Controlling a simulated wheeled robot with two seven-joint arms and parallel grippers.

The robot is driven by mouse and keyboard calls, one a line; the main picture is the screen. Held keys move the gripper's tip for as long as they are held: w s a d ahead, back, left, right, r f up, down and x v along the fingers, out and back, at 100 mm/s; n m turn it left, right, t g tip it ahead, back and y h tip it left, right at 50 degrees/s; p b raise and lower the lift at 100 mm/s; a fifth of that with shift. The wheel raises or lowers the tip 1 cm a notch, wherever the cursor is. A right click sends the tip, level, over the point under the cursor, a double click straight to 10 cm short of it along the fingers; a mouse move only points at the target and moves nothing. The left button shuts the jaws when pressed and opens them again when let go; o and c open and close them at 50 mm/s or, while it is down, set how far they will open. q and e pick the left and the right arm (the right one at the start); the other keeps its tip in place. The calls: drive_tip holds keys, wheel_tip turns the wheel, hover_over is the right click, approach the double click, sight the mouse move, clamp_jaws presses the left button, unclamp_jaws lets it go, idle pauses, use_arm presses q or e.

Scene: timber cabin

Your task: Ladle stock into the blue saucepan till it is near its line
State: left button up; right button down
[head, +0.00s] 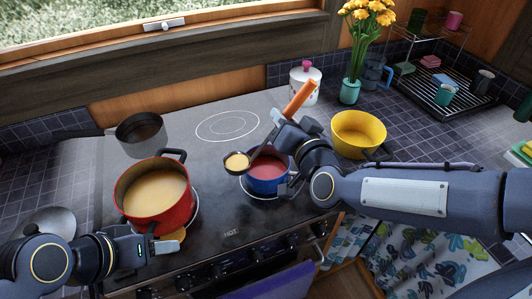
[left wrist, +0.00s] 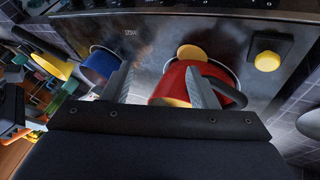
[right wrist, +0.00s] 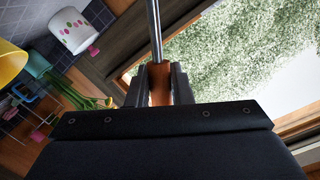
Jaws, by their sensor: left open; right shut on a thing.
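The red pot (head: 128,207) holds yellowish stock and stands at the front left of the cooktop. The blue saucepan (head: 267,185) stands to its right with reddish liquid in it; no line can be made out. My right gripper (head: 287,131) is shut on the ladle's orange handle (head: 300,98), also seen in the right wrist view (right wrist: 160,84). The ladle's bowl (head: 237,162) holds yellow stock and appears at the saucepan's left rim; its exact height is unclear. My left gripper (head: 163,243) is open and empty beside the red pot's front handle; its fingers show in the left wrist view (left wrist: 160,84).
A grey pan (head: 141,133) stands behind the red pot. A yellow pot (head: 358,134) is right of the saucepan, partly behind my right arm. A white canister (head: 304,88), a flower vase (head: 349,91) and a dish rack (head: 440,95) stand at the back. The rear cooking ring is clear.

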drive_tip(key=shift+w+d+f+m+b, duration=0.25)
drive_tip(key=shift+w+d+m+b, duration=0.3)
drive_tip(key=shift+d, duration=0.3)
idle(0.6)
drive_tip(key=shift+w+d+f+m+b, duration=0.25)
drive_tip(key=shift+w+d+f+b, duration=0.1)
drive_tip(key=shift+w+d+b, duration=0.25)
idle(0.6)
drive_tip(key=shift+w+d+f+m+g+b, duration=0.35)
drive_tip(key=shift+w+d+m+b, duration=0.15)
drive_tip(key=shift+d+b, duration=0.4)
idle(0.4)
drive_tip(key=shift+w+d+f+m+y+b, duration=0.35)
drive_tip(key=shift+d+b, duration=0.1)
drive_tip(key=shift+b, duration=1)
drive_tip(key=shift+w+d, duration=0.1)
drive_tip(key=shift+w+d+f+m+g+p, duration=0.25)
drive_tip(key=shift+w+d+f+m+p, duration=0.1)
drive_tip(key=shift+d+p, duration=0.15)
drive_tip(key=shift+w+d+p, duration=0.1)
drive_tip(key=shift+w+p, duration=0.05)
drive_tip(key=shift+p, duration=0.3)
drive_tip(key=shift+w+d+f+m+p, duration=0.5)
drive_tip(key=shift+d+f+p, duration=0.15)
drive_tip(key=shift+p, duration=1.1)
